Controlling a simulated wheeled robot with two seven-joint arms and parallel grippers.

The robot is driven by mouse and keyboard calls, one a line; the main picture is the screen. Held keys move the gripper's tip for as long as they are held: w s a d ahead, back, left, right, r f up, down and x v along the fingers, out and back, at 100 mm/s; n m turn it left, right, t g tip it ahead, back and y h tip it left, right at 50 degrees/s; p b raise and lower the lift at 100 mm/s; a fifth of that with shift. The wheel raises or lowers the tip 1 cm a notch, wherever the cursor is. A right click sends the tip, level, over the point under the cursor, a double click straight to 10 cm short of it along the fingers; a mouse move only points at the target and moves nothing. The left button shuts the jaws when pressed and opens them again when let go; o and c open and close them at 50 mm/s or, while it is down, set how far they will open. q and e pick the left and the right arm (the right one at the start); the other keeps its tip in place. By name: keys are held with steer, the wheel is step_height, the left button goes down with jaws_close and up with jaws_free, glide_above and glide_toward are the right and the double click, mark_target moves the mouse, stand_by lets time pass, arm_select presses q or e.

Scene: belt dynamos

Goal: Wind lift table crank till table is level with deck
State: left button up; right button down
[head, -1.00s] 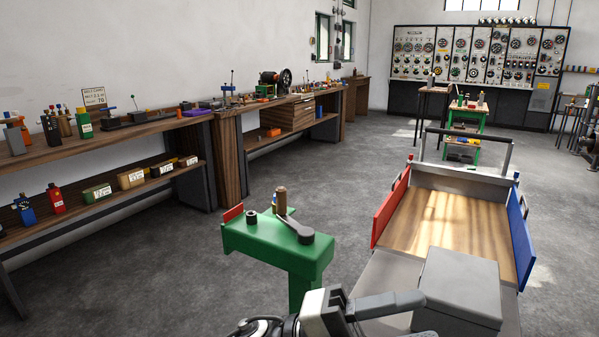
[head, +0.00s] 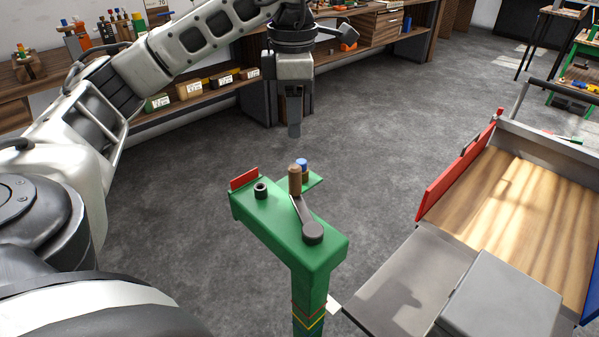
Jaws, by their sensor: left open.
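To the right are a flat grey plate (head: 400,275) and a wooden deck (head: 515,210) with red and blue side boards. I cannot tell the plate's height against the deck. My right gripper is out of view.
A grey box (head: 500,300) stands at the plate's right. On the stand are a black ring (head: 261,190), a red plate (head: 244,179) and a blue-topped peg (head: 301,165). A workbench (head: 20,110) runs behind my left arm. The floor around the stand is open.

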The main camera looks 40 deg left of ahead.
mark_target(295, 181)
arm_select(q)
step_height(295, 181, down, 15)
steer(key=shift+b, duration=1.1)
steer(key=shift+w, duration=0.1)
jaws_close()
